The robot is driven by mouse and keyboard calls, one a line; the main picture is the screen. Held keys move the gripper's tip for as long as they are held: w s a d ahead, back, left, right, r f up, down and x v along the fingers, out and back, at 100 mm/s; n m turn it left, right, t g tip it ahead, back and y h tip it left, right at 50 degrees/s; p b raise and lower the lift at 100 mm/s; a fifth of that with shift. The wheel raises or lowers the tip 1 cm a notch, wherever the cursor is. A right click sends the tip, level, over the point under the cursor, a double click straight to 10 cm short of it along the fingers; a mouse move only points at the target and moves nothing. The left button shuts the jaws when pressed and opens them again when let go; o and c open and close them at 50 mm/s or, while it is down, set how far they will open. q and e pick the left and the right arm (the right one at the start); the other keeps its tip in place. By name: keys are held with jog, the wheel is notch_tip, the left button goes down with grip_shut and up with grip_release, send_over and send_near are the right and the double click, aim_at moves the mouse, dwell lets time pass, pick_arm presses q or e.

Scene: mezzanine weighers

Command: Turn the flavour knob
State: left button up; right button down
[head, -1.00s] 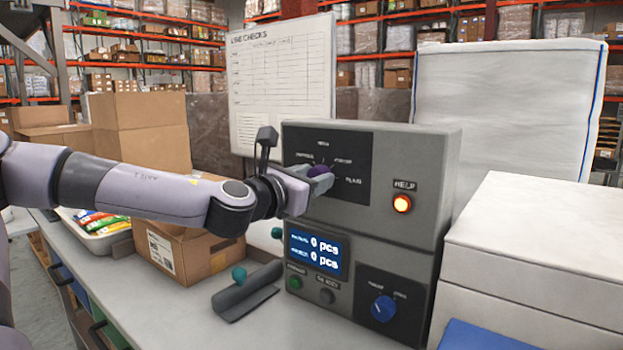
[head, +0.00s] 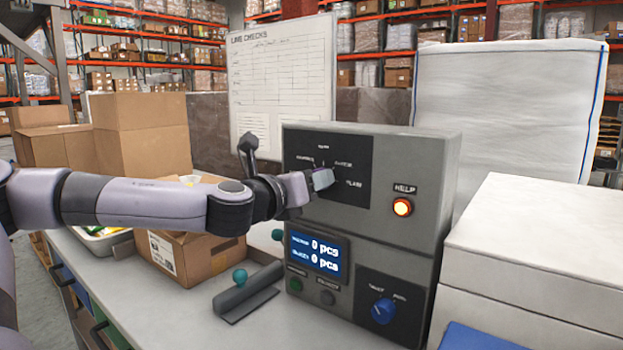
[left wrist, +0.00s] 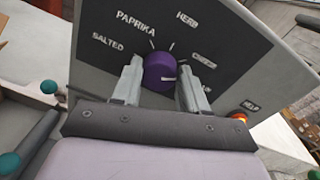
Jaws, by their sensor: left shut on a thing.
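The purple flavour knob (left wrist: 158,70) sits on a dark dial panel (head: 350,190) at the upper left of a grey machine's front. In the left wrist view my left gripper (left wrist: 160,88) has one finger on each side of the knob and is shut on it. A pale mark on the knob points right, towards the cheese and plain side of the dial. Salted, paprika and herb labels stand around the left and top. In the head view my left gripper (head: 318,181) hides most of the knob. My right gripper is not in view.
The machine also carries a lit help button (head: 402,207), a display (head: 317,253) reading 0 pcs and a blue knob (head: 383,310). An open cardboard box (head: 185,255) stands below my left arm. A white box (head: 540,260) stands at the right.

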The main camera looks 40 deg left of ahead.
pick_arm(q)
jog(key=n+h+p, duration=0.1)
jog(key=n+p, duration=0.2)
jog(key=n, duration=0.8)
jog(key=shift+a+n, duration=0.15)
jog(key=shift+n, duration=0.15)
jog(key=shift+f, duration=0.1)
dwell(0.4)
jog(key=o, duration=1.1)
jog(key=shift+c, duration=0.2)
